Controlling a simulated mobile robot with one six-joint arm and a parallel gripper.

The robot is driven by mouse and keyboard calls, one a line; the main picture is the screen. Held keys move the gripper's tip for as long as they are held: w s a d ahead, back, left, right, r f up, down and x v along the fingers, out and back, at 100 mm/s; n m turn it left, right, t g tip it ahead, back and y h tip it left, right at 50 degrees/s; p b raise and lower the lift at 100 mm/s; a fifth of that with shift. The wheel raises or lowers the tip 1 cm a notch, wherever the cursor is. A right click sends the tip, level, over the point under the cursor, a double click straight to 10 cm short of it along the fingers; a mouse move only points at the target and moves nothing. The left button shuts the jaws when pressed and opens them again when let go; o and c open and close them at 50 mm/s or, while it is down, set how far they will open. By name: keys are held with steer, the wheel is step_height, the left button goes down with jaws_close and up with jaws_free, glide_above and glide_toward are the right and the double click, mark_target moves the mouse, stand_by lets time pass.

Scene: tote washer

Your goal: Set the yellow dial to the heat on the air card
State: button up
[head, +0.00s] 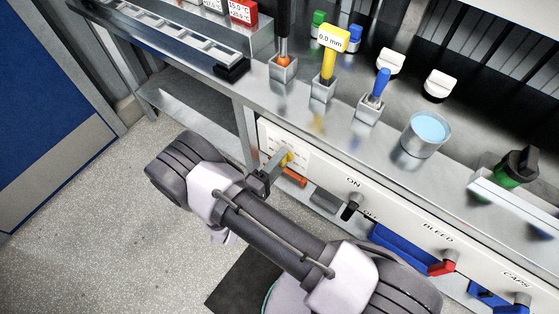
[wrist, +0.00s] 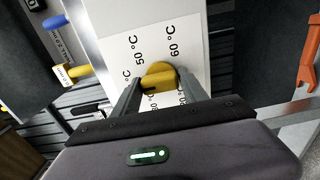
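The yellow dial (wrist: 158,76) sits on a white panel plate (wrist: 175,38) with printed marks; 50 °C and 60 °C read clearly, the others are partly hidden. Its raised bar lies roughly across the gap between my fingers. I cannot tell which mark it points to. In the head view the dial (head: 287,157) is small at the front panel's left end. My gripper (wrist: 157,86) is open, one finger at each side of the dial; contact is unclear. A red block (head: 243,11) at the top edge carries a white °C label; I cannot tell whether it is the air card.
The steel counter (head: 330,133) above holds several upright tools in holders and a cup of blue liquid (head: 427,131). Right of the dial are a black ON lever (head: 350,208) and a red BLEED lever (head: 442,267). The floor (head: 130,250) at left is clear.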

steer(key=shift+o, duration=1.3)
steer(key=p+v, duration=0.3)
steer(key=v, duration=1.4)
steer(key=shift+s, duration=0.2)
steer(key=shift+a, duration=0.15)
